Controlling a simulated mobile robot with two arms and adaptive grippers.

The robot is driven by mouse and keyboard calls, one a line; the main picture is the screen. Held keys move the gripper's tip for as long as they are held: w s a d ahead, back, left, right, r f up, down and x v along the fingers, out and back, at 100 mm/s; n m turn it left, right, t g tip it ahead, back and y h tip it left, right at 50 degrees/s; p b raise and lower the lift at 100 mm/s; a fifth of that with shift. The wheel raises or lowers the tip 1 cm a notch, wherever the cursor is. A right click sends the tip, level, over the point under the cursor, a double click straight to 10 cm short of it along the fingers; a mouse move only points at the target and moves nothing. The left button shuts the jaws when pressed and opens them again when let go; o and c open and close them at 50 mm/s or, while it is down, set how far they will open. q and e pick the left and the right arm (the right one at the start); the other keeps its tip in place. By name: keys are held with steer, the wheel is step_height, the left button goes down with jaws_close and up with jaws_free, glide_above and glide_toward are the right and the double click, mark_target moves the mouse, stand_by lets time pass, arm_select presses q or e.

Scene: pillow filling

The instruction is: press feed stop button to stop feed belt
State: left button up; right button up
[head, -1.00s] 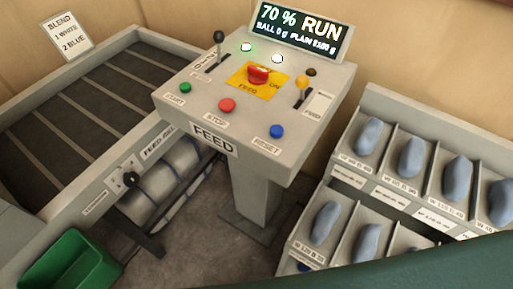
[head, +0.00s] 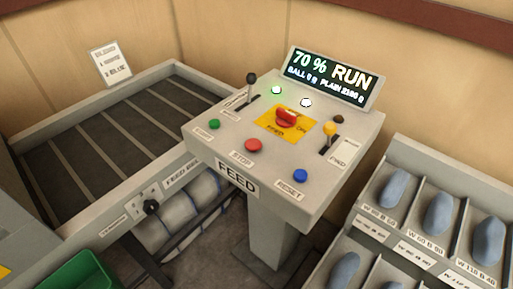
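The feed console (head: 225,150) stands in the middle of the head view on a grey pedestal. The red stop button (head: 253,145) sits on its front part, above the label STOP. A green button (head: 214,124) is to its left and a blue reset button (head: 300,175) to its right. The display (head: 333,78) reads 70 % RUN. The feed belt (head: 110,130) lies to the left of the console. Neither of my grippers is in view.
A rack (head: 420,225) with several grey-blue filled pieces stands at the right. A green bin (head: 82,274) is at the lower left. The space above the console is clear.

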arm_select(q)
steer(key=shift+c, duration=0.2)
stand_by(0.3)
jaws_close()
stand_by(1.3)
